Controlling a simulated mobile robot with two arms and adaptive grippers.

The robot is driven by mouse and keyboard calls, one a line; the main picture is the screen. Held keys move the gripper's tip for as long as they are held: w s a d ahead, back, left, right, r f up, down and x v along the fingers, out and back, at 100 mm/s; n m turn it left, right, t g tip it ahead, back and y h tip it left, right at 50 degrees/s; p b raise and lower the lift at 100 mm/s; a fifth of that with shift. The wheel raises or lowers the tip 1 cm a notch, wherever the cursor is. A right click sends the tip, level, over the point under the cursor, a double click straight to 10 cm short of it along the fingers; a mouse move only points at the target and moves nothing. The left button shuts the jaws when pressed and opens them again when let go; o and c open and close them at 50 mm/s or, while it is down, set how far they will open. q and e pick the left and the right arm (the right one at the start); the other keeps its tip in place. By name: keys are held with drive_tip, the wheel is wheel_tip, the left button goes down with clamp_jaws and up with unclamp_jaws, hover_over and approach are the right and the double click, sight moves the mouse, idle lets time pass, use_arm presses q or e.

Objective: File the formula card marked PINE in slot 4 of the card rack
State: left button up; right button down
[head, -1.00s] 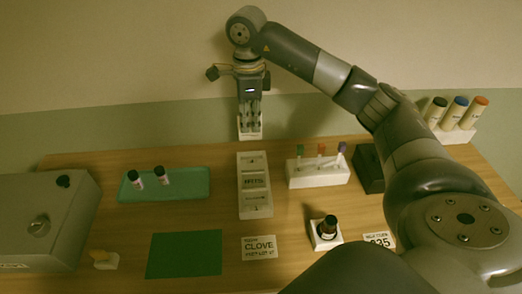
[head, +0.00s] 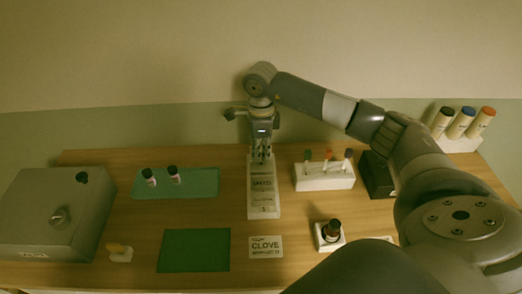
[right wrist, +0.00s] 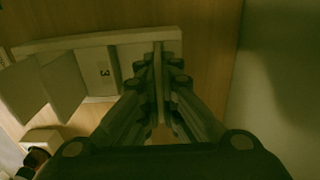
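My right gripper (head: 262,156) is over the far end of the white card rack (head: 264,213), fingers pointing down. In the right wrist view, my right gripper (right wrist: 157,85) is shut on a thin pale card (right wrist: 158,68), seen edge-on between the fingers; its marking cannot be read. The card is upright at the rack (right wrist: 95,41), past the part numbered 3; how deep it sits is hidden. Two other cards, a left one (right wrist: 20,92) and a nearer one (right wrist: 62,85), stand tilted in the rack. My left gripper is not in view.
A CLOVE card (head: 266,247) lies before the rack beside a green mat (head: 194,250). A tube holder (head: 325,178) stands close right of the rack; a green tray (head: 205,187) with two vials is left. A grey box (head: 55,215) fills the table's left side.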

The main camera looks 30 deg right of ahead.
drive_tip(key=c, duration=1.8)
unclamp_jaws()
drive_tip(key=shift+f, duration=0.1)
drive_tip(key=shift+r, duration=0.25)
wheel_tip(320, 180, up, 10)
drive_tip(key=b, duration=0.3)
drive_tip(key=shift+r, duration=0.25)
drive_tip(key=shift+r+b, duration=0.3)
drive_tip(key=shift+r, duration=0.35)
